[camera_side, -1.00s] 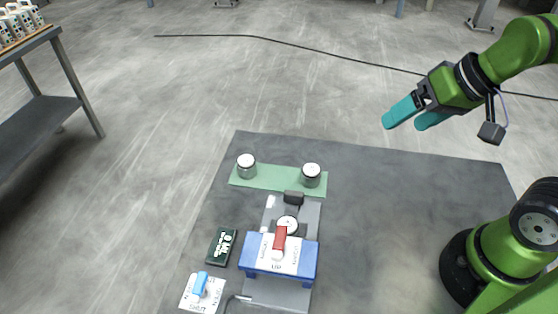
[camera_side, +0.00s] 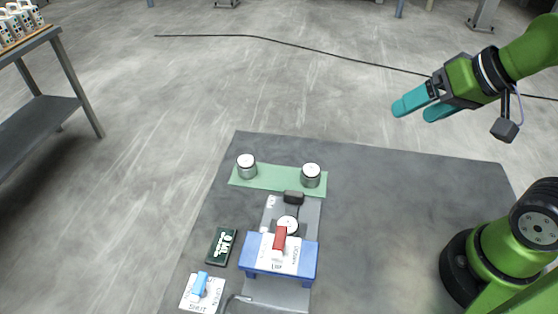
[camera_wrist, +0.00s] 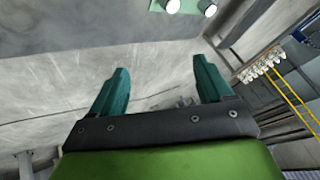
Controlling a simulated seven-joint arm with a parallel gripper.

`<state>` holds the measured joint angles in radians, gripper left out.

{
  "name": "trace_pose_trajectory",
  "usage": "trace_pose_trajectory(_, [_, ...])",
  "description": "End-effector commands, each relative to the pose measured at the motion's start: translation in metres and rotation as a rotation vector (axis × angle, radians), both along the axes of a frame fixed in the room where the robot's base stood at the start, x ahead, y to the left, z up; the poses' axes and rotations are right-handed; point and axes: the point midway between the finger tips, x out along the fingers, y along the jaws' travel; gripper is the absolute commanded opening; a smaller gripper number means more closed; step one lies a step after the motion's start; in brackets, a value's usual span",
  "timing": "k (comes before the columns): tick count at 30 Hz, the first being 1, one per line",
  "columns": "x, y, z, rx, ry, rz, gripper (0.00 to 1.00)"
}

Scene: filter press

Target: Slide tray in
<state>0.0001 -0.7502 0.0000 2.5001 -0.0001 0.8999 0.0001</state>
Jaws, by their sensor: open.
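My gripper (camera_side: 418,110) is open and empty, raised at the upper right, well away from the press. Its teal fingers also show apart in the wrist view (camera_wrist: 163,85). The grey tray (camera_side: 309,213) lies on the dark mat and runs under the blue press frame (camera_side: 256,270). The tray has a black block handle (camera_side: 293,197) at its far end. A round white-topped piece (camera_side: 288,224) sits on the tray just behind the frame. A red lever (camera_side: 280,238) stands on top of the frame over a white label.
A green strip (camera_side: 275,178) behind the tray carries two metal cylinders (camera_side: 246,167) (camera_side: 311,175). Left of the press are a dark green box (camera_side: 222,246) and a blue switch (camera_side: 200,284) on a white plate.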

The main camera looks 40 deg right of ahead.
Motion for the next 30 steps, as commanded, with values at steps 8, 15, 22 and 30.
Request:
trace_pose_trajectory(8, [0.001, 0.002, -0.006, 0.000, 0.027, 0.009, 0.72])
trace_pose_trajectory(15, [0.041, 0.019, -0.021, 0.000, 0.205, 0.051, 0.72])
trace_pose_trajectory(22, [0.099, 0.052, -0.037, 0.048, 0.473, 0.023, 0.72])
trace_pose_trajectory(30, [0.157, 0.098, -0.072, 0.102, 0.801, -0.116, 0.72])
